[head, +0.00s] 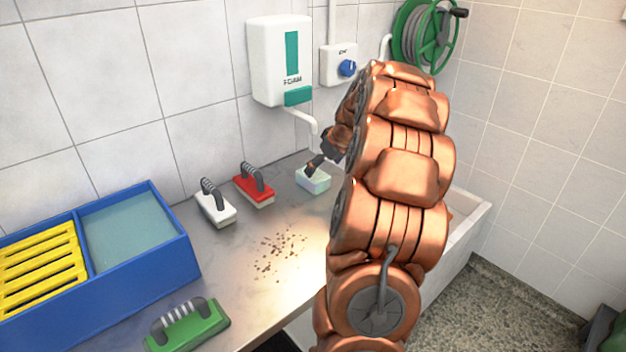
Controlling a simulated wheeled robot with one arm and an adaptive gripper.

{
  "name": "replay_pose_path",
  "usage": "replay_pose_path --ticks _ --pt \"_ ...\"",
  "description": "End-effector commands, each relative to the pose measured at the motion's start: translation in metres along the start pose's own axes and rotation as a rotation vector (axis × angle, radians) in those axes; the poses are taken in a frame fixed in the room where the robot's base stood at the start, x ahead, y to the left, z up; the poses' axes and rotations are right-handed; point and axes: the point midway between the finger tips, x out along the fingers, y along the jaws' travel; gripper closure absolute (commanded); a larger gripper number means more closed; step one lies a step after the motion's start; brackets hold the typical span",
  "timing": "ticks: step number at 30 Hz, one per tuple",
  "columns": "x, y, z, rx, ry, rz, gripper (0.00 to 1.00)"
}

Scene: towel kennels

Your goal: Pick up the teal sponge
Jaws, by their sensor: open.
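A pale teal block, the sponge (313,179), lies on the metal counter near the wall, at the middle of the head view. My gripper (314,168) is just above or at its top and overlaps it in the picture. The jaws look small and dark, and they are open; I cannot tell whether a finger touches the sponge. My arm hides part of the counter to the right of the sponge.
A red brush (254,189), a white brush (215,207) and a green brush (187,325) stand on the counter (230,290). Brown crumbs (280,246) lie mid-counter. A blue bin (160,272) is left. A foam dispenser (278,62) hangs above, with its spout near my gripper.

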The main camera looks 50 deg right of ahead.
Motion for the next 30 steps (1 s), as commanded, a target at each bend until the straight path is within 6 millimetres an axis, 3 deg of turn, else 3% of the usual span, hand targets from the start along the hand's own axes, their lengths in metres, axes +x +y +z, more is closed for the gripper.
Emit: replay_pose_path --ticks 15,26,30 --pt "0.055 -0.008 -0.006 0.002 -0.004 -0.005 0.03" --pt "0.061 -0.007 -0.007 0.0 -0.001 -0.002 0.03" --pt "0.061 -0.007 -0.007 0.0 -0.001 -0.002 0.17"
